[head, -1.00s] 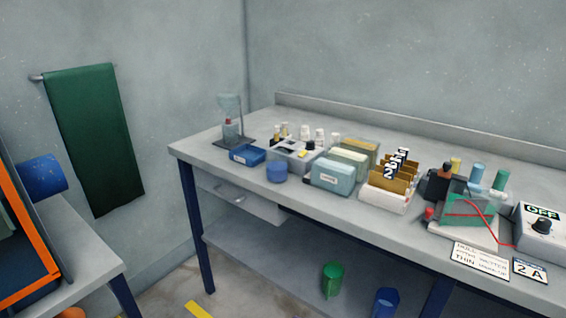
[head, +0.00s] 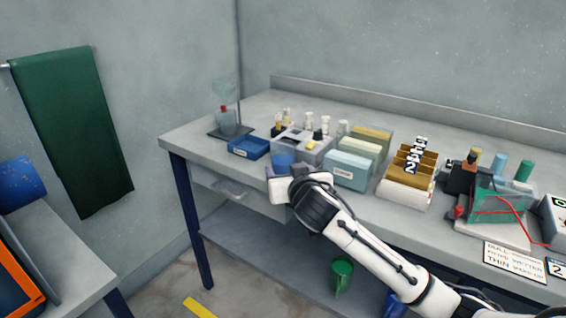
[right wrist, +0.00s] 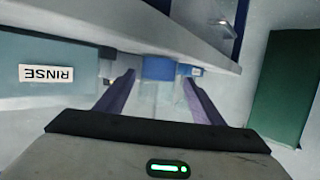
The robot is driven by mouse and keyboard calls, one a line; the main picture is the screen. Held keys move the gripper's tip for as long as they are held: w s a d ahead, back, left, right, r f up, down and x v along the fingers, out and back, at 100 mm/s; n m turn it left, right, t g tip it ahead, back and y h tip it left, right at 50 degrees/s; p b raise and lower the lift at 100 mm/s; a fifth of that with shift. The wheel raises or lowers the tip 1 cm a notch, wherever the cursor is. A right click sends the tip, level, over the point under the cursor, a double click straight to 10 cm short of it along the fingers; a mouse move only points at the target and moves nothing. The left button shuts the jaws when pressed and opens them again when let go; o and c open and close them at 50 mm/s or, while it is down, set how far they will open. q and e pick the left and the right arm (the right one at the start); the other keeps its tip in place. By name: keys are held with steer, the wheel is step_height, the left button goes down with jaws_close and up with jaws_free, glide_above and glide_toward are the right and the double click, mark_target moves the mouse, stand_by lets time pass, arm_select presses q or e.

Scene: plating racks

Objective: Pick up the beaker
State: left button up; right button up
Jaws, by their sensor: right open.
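A small clear beaker (head: 227,124) stands on the dark base of the funnel stand at the far left end of the bench. A reddish tip shows at its top. My right gripper (head: 283,172) is at the bench's front edge, to the right of the beaker and nearer, well apart from it. In the right wrist view its two fingers (right wrist: 158,98) are spread with nothing held between them. My left gripper is out of view.
A blue tray (head: 248,153) lies between the beaker and my right gripper. A grey rack with bottles (head: 318,150) and a labelled rinse box (head: 347,173) stand to the right. A clear funnel (head: 222,88) hangs above the beaker. The bench's left front corner is bare.

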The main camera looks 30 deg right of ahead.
mark_target(286, 165)
steer(key=x, duration=0.4)
steer(key=shift+w+d+r, duration=0.2)
steer(key=shift+w, duration=0.1)
steer(key=c, duration=0.9)
step_height(286, 165, up, 10)
steer(key=shift+r+p, duration=0.1)
steer(key=shift+p, duration=0.4)
